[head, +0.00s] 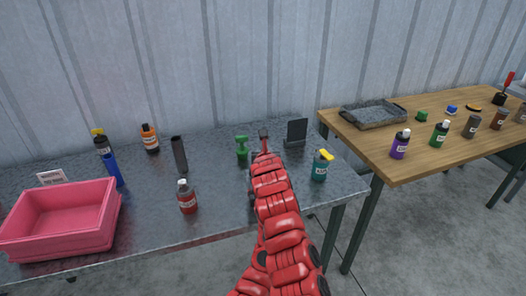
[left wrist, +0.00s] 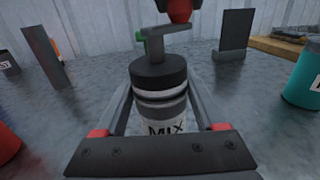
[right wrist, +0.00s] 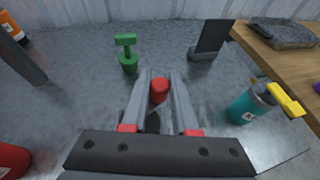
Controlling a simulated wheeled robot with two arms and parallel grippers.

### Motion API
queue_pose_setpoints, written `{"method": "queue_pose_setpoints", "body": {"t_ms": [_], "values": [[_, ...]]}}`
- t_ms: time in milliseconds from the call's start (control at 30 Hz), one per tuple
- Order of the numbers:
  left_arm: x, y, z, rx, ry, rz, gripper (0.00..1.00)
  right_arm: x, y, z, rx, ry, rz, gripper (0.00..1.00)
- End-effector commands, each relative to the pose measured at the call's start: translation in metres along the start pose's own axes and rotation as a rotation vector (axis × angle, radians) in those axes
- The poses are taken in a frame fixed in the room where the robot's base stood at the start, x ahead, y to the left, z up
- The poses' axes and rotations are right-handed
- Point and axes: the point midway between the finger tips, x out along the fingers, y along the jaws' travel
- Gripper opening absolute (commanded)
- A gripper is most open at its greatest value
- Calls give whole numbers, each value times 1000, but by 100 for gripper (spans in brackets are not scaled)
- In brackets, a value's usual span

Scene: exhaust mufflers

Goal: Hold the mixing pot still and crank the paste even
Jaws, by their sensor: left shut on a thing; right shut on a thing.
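The mixing pot (left wrist: 165,127) is a grey cylinder with a MIX label and a dark lid, upright on the metal table. My left gripper (left wrist: 158,106) is shut around its sides. A grey crank (left wrist: 168,33) rises from the lid with a red knob (right wrist: 159,92) on its end. My right gripper (right wrist: 160,86) is shut on this knob from above. In the left wrist view the crank points right and slightly toward the back. In the head view a red arm of mine covers most of the pot. The paste inside is hidden by the lid.
A green T-handled object (right wrist: 127,50) and a dark upright plate (head: 297,131) stand close behind the pot. A teal bottle with a yellow top (head: 320,168) stands right. A red-grey bottle (head: 187,198) and pink bin (head: 60,222) are left. A wooden table (head: 400,165) stands right.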

Motion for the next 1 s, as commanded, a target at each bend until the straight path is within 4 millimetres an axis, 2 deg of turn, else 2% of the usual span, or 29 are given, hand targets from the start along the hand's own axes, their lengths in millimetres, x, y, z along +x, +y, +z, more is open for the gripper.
{"method": "queue_pose_setpoints", "body": {"t_ms": [333,367,500,533,1000], "values": [[1,1,1,-1,-2,2,8,0,0,-2,4,3,-9,0],[1,1,1,-1,-2,2,8,0,0,-2,4,3,-9,31],[1,1,1,0,-2,1,8,0,0,-1,4,2,-8,56],[1,1,1,0,-1,1,8,0,0,-1,4,1,-8,59],[0,0,0,0,-1,0,8,-5,-3,4,3,-9,-10,59]]}}
